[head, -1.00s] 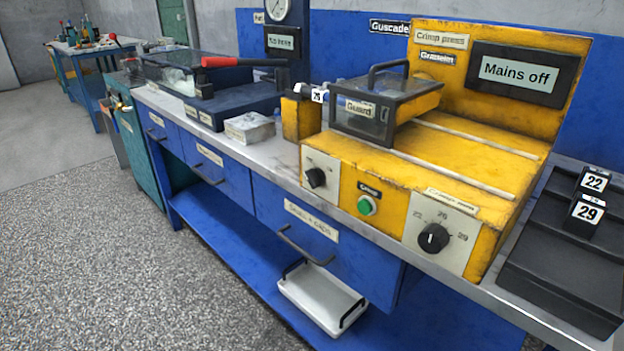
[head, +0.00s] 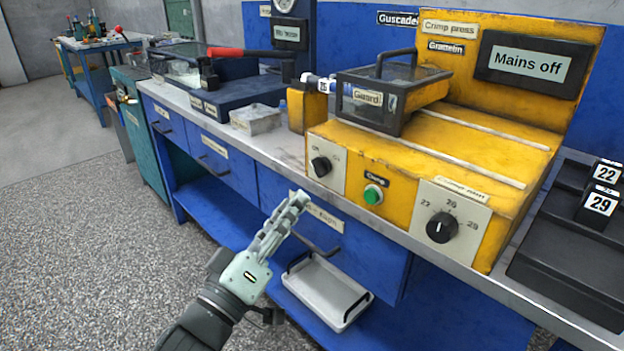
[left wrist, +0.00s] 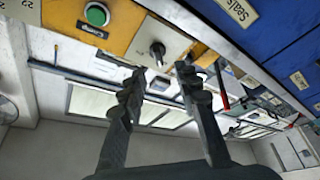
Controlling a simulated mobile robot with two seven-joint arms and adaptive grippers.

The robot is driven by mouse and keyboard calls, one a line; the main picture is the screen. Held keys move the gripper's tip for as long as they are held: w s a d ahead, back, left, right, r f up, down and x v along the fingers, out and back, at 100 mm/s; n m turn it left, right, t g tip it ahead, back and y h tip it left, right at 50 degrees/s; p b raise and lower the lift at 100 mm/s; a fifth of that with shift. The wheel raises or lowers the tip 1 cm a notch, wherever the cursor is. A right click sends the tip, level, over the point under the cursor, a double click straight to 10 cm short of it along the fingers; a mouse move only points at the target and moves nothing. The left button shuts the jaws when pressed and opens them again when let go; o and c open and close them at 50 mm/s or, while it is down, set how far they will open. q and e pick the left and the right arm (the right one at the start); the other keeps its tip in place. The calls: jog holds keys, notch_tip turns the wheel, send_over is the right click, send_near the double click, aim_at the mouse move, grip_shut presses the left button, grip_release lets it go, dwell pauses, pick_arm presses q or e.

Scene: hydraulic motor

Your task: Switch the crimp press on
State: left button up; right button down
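The yellow crimp press (head: 440,140) stands on the bench, and its display (head: 533,62) reads "Mains off". A black rotary knob (head: 321,166) sits on a pale plate at the left of its front face; the plate's small lettering is blurred. The knob also shows in the left wrist view (left wrist: 157,52), ahead of and between the fingertips. My left gripper (head: 298,200) is in front of the bench drawer, below and a little left of the knob, not touching it. Its fingers are apart and empty in the left wrist view (left wrist: 158,82). My right gripper is not in view.
A green button (head: 373,194) and a second knob (head: 440,227), marked 22, 26 and 29, sit farther right on the front. The guard (head: 372,98) has a black handle. A white tray (head: 325,290) lies on the lower shelf. A black rack (head: 570,250) stands at right.

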aim_at(316, 172)
pick_arm(q)
jog(key=x, duration=0.7)
jog(key=shift+s+r+p, duration=0.15)
jog(key=shift+r+p, duration=0.1)
jog(key=shift+p, duration=0.15)
jog(key=shift+w+d, duration=0.25)
jog(key=shift+w, duration=0.1)
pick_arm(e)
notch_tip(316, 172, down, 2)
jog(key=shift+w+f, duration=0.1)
pick_arm(q)
jog(key=shift+c, duration=0.3)
jog(key=c, duration=0.5)
grip_shut()
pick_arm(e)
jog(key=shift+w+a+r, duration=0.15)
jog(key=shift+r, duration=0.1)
